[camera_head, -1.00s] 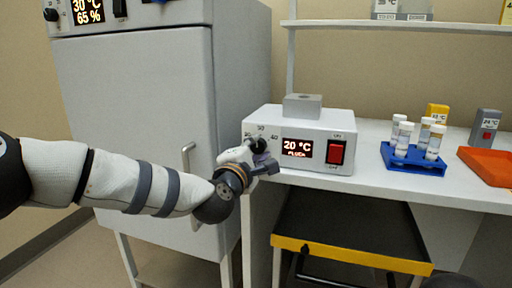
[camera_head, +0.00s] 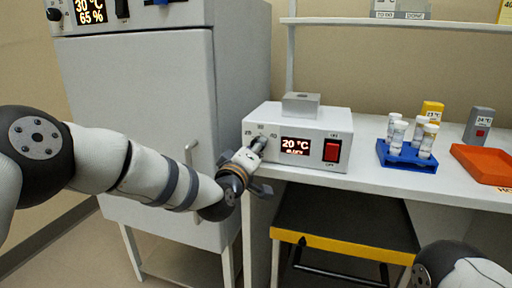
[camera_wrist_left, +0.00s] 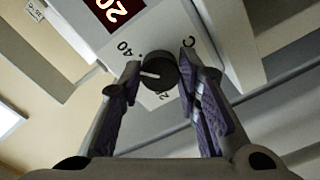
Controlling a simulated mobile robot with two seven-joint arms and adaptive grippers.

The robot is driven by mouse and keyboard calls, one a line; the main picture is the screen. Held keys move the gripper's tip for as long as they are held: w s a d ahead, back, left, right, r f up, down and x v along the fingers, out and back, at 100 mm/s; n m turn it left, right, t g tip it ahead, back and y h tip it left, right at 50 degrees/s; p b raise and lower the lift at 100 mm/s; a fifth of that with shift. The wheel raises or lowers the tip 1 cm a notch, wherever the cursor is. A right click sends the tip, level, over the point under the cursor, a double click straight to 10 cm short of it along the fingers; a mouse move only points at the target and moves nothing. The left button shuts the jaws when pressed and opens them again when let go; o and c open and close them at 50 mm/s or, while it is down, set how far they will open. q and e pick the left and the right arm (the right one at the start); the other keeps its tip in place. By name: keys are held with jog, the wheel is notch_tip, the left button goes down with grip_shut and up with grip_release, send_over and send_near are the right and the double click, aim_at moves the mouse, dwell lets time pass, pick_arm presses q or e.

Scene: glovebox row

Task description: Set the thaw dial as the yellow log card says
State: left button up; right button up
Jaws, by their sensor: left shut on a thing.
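The thaw dial (camera_wrist_left: 160,71) is a dark round knob with a white pointer line, on the front left of the white heater box (camera_head: 315,125). In the left wrist view its pointer points left; a "40" mark is up and left of it. My left gripper (camera_wrist_left: 158,75) is shut on the dial, one finger at each side. In the head view the left gripper (camera_head: 257,148) hides most of the dial. The red display (camera_head: 295,146) reads 20 °C. A yellow card (camera_head: 432,109) stands behind the tubes, its number too small to read surely. My right gripper is out of view.
A red switch (camera_head: 332,150) is on the box's right, a grey block (camera_head: 300,105) on top. A blue rack (camera_head: 405,158) with several tubes, a grey card holder (camera_head: 478,126) and an orange tray (camera_head: 488,163) stand right. A cabinet (camera_head: 140,120) is left.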

pick_arm(q)
jog(key=shift+m, duration=1.1)
jog(key=o, duration=1.1)
jog(key=shift+o, duration=0.2)
jog(key=shift+s+a, duration=0.1)
jog(key=v, duration=1.1)
jog(key=shift+s, duration=0.35)
jog(key=shift+a, duration=0.1)
